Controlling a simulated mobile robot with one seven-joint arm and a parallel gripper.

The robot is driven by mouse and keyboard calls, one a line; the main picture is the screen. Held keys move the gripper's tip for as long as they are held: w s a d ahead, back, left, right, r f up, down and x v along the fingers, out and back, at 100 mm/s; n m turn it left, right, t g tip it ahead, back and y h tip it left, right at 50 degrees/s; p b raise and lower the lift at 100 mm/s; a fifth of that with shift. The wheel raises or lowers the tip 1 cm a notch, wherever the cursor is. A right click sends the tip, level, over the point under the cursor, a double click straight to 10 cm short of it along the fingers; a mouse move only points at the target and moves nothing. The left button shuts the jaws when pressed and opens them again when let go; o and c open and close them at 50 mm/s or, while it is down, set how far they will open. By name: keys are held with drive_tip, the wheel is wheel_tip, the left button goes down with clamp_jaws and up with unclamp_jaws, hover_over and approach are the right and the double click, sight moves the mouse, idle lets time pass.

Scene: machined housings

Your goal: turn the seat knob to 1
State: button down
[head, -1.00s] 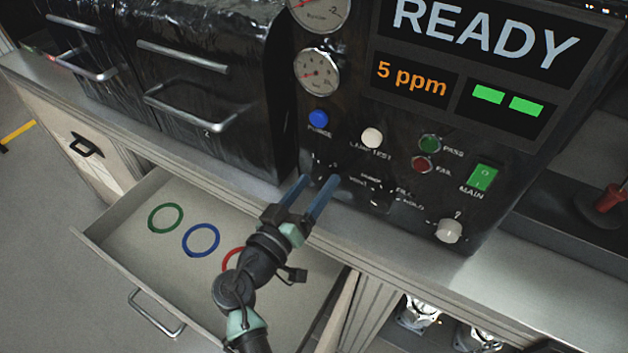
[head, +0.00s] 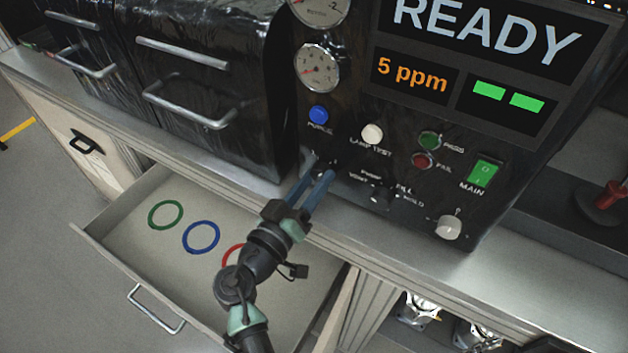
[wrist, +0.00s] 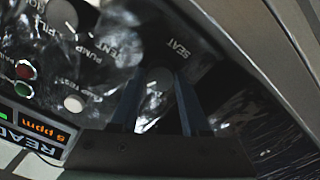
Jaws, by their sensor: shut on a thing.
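The seat knob (wrist: 158,80) shows in the wrist view as a rounded, shiny, dim shape between my two blue fingers, just below the printed word SEAT. Its pointer and the numbers around it are too dark to read. In the head view the fingers mostly hide the knob. My gripper (head: 326,172) reaches up to the lower left of the black panel, with its fingers on either side of the knob and shut on it. The fingers also show in the wrist view (wrist: 157,105).
Close by on the panel are a blue button (head: 318,114), a white lamp test button (head: 372,132), a dark knob (head: 383,193) and a pale knob (head: 449,228). An open drawer (head: 120,228) with coloured rings lies below my arm. The display reads READY, 5 ppm.

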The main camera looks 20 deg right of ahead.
drive_tip(key=n+b, duration=0.1)
drive_tip(key=n, duration=0.4)
drive_tip(key=shift+n, duration=0.3)
drive_tip(key=n, duration=0.6)
drive_tip(key=shift+p, duration=0.4)
drive_tip(key=shift+c, duration=2)
unclamp_jaws()
drive_tip(key=shift+s, duration=0.1)
drive_tip(key=b+v, duration=0.2)
drive_tip(key=v, duration=1.1)
drive_tip(key=shift+b, duration=0.4)
